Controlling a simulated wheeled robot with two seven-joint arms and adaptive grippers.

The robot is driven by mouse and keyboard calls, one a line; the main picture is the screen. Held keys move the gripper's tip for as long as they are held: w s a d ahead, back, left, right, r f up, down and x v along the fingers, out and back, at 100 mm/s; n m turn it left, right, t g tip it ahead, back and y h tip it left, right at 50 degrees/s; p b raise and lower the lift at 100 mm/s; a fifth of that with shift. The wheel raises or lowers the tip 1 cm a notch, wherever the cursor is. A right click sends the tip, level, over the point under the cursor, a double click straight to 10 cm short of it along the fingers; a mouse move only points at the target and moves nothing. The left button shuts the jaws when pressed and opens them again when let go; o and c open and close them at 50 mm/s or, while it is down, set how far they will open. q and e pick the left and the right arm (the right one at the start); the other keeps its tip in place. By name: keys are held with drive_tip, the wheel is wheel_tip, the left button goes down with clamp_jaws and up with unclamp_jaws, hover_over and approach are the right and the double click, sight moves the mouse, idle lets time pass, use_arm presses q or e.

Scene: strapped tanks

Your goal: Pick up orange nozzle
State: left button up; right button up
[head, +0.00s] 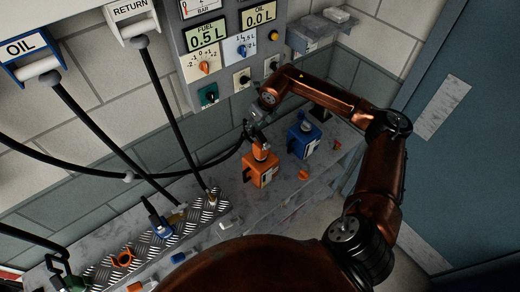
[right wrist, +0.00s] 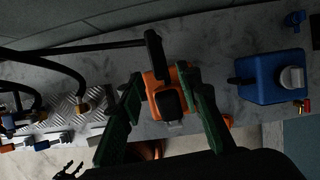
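The orange tank (head: 259,173) stands on the grey bench, with a dark and orange piece on top that looks like the orange nozzle (head: 261,151). A black hose from the left reaches it. In the right wrist view a black block (right wrist: 170,102) sits over the orange tank (right wrist: 183,76), with a black bar beside it. My right gripper (head: 257,119) is above the tank. Its green fingers (right wrist: 165,90) are spread on both sides of the block, with gaps visible. A small dark claw shape at the bottom left may be my left gripper (right wrist: 70,170); its opening is unclear.
A blue tank (head: 302,141) stands just right of the orange one. A metal tread plate (head: 150,248) at left carries a blue-handled nozzle (head: 156,217) and an orange ring (head: 123,258). Small orange pieces (head: 303,174) lie near the bench edge. The control panel (head: 225,55) is behind.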

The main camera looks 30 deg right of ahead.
drive_tip(key=x, duration=0.3)
drive_tip(key=shift+w+f+p, duration=0.15)
drive_tip(key=shift+p, duration=0.15)
clamp_jaws()
idle(0.7)
